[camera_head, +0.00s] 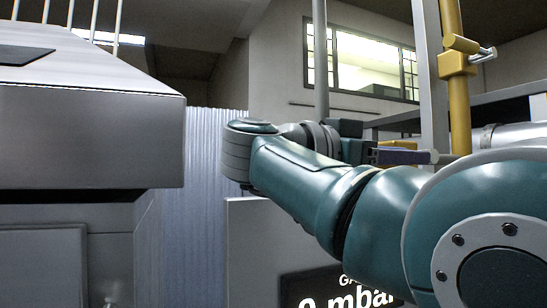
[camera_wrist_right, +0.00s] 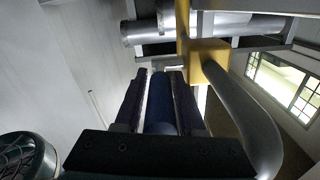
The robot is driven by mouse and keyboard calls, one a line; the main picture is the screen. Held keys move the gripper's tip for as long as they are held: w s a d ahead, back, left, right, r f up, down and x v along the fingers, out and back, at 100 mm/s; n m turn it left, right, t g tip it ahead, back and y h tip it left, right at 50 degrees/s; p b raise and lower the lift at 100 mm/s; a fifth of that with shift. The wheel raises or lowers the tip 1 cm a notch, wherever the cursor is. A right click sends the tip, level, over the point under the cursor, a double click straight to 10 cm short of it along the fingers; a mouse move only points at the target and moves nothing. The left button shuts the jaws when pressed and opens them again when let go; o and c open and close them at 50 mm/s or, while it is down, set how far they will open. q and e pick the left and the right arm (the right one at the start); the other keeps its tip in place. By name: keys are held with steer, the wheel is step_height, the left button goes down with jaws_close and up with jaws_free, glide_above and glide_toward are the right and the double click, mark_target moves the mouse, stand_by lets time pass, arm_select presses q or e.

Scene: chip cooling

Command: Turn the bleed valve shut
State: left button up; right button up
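The bleed valve appears to be the yellow body (camera_wrist_right: 207,62) in the right wrist view, with a lever whose dark blue grip (camera_wrist_right: 160,105) runs toward my wrist. My right gripper (camera_wrist_right: 158,78) has one dark finger on each side of this grip. A thin pale strip shows along the grip's left side, so I cannot tell whether the fingers press on it. In the head view, my right gripper (camera_head: 385,156) is level beside the yellow upright pipe (camera_head: 459,115), and the purple-blue grip (camera_head: 402,157) shows there, partly hidden. My left gripper is out of view.
A yellow fitting (camera_head: 457,62) with a metal stub sits higher on the pipe. A grey pressure display (camera_head: 340,290) reading "0 mbar" is partly hidden behind my right arm. A large grey cabinet (camera_head: 90,135) fills the left. Silver pipes (camera_wrist_right: 240,25) cross above the valve.

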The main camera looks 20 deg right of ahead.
jaws_close()
stand_by(1.2)
